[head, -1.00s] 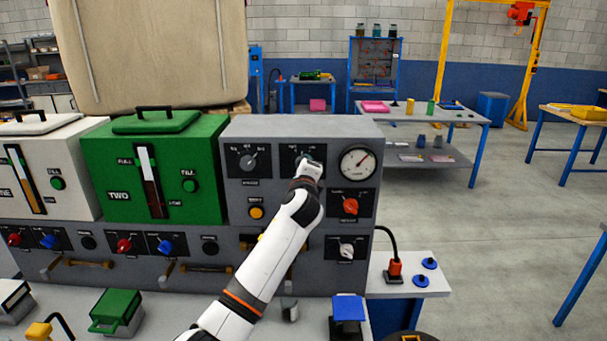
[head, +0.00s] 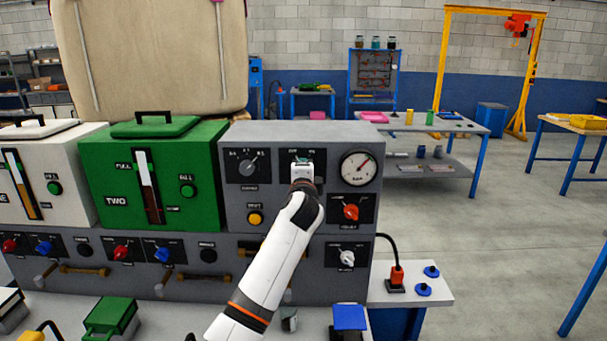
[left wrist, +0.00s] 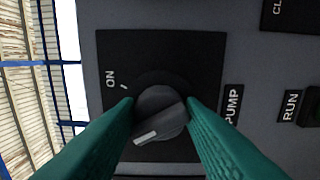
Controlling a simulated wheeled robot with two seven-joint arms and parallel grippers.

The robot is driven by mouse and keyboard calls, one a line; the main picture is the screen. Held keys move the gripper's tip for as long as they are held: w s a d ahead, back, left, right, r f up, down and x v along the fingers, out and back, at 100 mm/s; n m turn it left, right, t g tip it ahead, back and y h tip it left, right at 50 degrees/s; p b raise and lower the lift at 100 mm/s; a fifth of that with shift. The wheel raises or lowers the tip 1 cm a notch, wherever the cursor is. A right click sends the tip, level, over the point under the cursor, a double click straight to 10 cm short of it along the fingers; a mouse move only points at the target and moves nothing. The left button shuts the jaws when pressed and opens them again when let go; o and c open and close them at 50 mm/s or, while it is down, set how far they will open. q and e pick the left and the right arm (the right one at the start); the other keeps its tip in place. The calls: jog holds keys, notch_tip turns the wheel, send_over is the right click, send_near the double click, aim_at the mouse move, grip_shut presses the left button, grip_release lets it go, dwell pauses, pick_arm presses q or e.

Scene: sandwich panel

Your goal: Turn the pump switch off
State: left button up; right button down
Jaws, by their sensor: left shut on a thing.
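The pump switch is a dark grey round knob (left wrist: 162,112) with a white pointer mark, on a black plate (left wrist: 195,55) beside the word PUMP in the left wrist view. My left gripper (left wrist: 160,106) has its teal fingers on both sides of the knob and is shut on it. The pointer mark faces down and left, turned away from the ON label and its tick at upper left. An OFF label is not visible there. In the head view my left gripper (head: 303,161) is at the panel's upper middle and hides the knob. My right gripper is not in view.
A green tank (head: 105,178) stands left.

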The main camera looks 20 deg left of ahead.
pick_arm(q)
jog(key=o, duration=1)
jog(key=b+v, duration=0.2)
jog(key=v, duration=1)
jog(key=shift+b, duration=0.35)
